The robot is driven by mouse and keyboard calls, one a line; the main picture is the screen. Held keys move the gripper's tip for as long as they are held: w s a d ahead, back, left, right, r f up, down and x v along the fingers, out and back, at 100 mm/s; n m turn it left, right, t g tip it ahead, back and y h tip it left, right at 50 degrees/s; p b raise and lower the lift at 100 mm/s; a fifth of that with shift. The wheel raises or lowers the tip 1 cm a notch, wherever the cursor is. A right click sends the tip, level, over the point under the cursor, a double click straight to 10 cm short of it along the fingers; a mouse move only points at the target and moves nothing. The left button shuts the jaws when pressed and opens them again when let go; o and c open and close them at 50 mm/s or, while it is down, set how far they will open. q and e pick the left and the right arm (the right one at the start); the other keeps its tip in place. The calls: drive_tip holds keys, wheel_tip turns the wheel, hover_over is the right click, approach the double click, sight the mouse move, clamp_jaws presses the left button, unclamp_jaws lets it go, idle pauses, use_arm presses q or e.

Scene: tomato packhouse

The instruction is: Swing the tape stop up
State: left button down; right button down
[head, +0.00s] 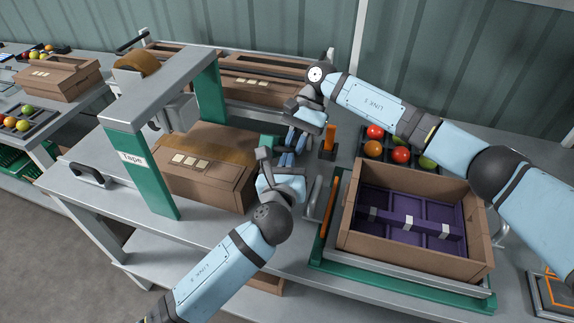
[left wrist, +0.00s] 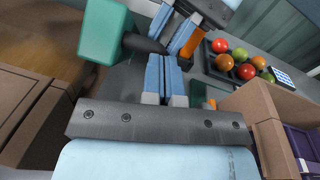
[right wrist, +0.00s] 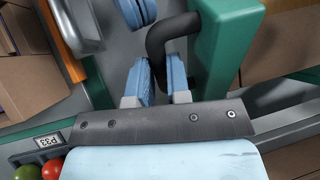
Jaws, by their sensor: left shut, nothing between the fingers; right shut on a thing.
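The tape stop looks like a green block with a bent black handle. It shows beside the carton in the head view (head: 267,144), and also in the left wrist view (left wrist: 103,30) and the right wrist view (right wrist: 230,45). My right gripper (head: 296,136) is shut on the black handle (right wrist: 160,40), which runs between its blue fingers. My left gripper (head: 287,158) is shut and empty just on the near side of the right one, its fingers together in the left wrist view (left wrist: 165,70). The brown carton (head: 205,185) lies under the tape frame (head: 140,165).
An open carton with purple dividers (head: 365,255) stands on a green-edged stand to the right. A tray of tomatoes (head: 385,160) is behind it. An orange post (head: 330,138) stands close to my right gripper. More cartons (head: 250,95) lie behind the tape frame.

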drive_tip(key=c, duration=1.5)
unclamp_jaws()
drive_tip(key=shift+s+a+f, duration=0.1)
drive_tip(key=shift+s+f, duration=0.2)
drive_tip(key=shift+f, duration=0.1)
drive_tip(key=o, duration=0.4)
drive_tip(key=shift+w, duration=0.1)
use_arm(q)
drive_tip(key=shift+w+r, duration=0.15)
drive_tip(key=shift+w, duration=0.05)
use_arm(e)
drive_tip(key=shift+r, duration=0.1)
